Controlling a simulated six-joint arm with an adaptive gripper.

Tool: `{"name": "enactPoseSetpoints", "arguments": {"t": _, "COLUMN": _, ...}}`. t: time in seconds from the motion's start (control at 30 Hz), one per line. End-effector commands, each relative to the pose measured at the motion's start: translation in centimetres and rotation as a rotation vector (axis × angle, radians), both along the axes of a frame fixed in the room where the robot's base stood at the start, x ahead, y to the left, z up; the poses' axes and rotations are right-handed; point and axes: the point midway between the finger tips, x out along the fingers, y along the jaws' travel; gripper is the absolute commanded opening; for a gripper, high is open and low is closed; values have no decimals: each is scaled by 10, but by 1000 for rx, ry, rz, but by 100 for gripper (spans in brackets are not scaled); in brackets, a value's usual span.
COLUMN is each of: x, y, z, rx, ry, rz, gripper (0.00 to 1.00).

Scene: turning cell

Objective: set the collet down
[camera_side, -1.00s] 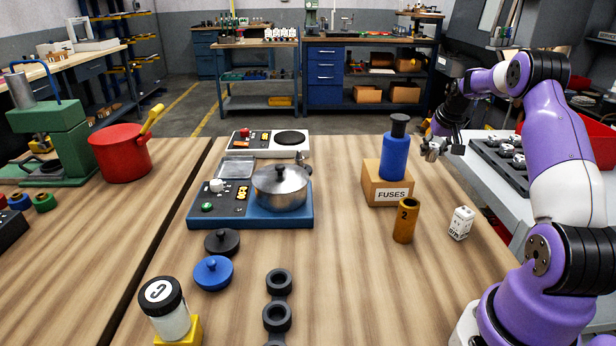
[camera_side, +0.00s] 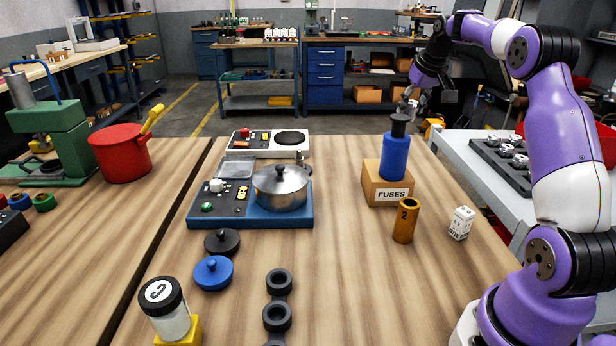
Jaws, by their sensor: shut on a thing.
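My gripper (camera_side: 411,94) is in the upper right of the side view, raised above the far end of the wooden bench, just above and behind the black-capped blue bottle in the picture. It is shut on a small grey metal collet (camera_side: 405,104). The collet is in the air, and its lower part is hard to make out near the bottle's cap. A dark tray (camera_side: 487,164) with several similar grey metal pieces lies on the grey table to the right, apart from my gripper.
The blue bottle (camera_side: 395,155) stands on a cardboard FUSES box (camera_side: 372,190). A brown cylinder (camera_side: 405,220) and a white box (camera_side: 461,223) stand in front. A pot (camera_side: 280,188) sits on a blue panel unit (camera_side: 290,218).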

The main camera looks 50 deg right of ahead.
Motion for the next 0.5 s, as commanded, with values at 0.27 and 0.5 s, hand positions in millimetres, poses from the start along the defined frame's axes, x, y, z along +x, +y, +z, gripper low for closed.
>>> {"name": "enactPoseSetpoints", "arguments": {"t": 0.27, "x": 44, "y": 136, "z": 7, "rx": -6, "ry": 12, "rz": 434, "gripper": 0}}
{"name": "enactPoseSetpoints", "arguments": {"t": 0.5, "x": 34, "y": 286, "z": 6, "rx": -6, "ry": 10, "rz": 915, "gripper": 0}}
